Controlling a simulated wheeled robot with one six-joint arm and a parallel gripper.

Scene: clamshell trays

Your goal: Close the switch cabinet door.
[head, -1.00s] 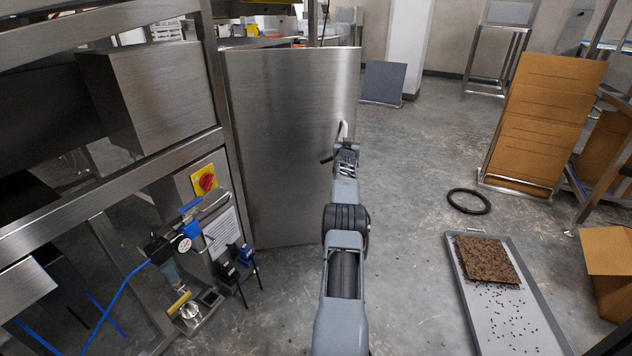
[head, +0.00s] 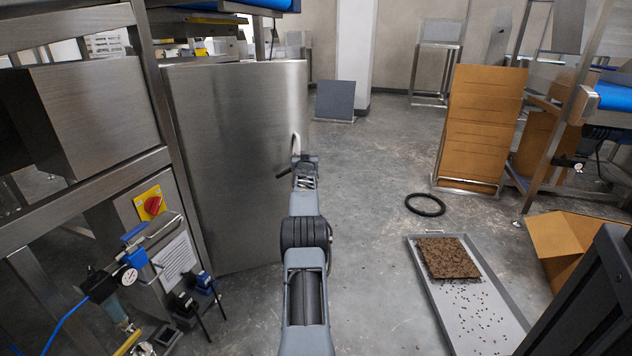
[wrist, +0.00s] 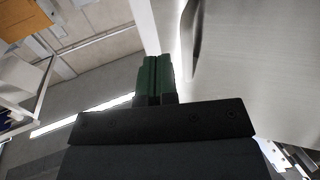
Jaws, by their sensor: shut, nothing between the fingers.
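The switch cabinet door (head: 235,150) is a tall brushed-steel panel left of centre in the head view. It stands open, swung out from the steel frame post at its left. A pale curved handle (head: 296,145) shows at its right edge. My gripper (wrist: 154,72) has green fingers, pressed together with nothing between them. In the wrist view the door (wrist: 255,65) fills the right side, close beside the fingertips; I cannot tell whether they touch it. In the head view my arm reaches to the door's right edge, and the fingertips are not clearly visible.
A red-and-yellow switch (head: 151,204) and air fittings (head: 130,262) with a blue hose are on the frame at left. A grey tray (head: 492,323) holding a brown slab, a black ring (head: 425,205) and cardboard (head: 478,125) are at right.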

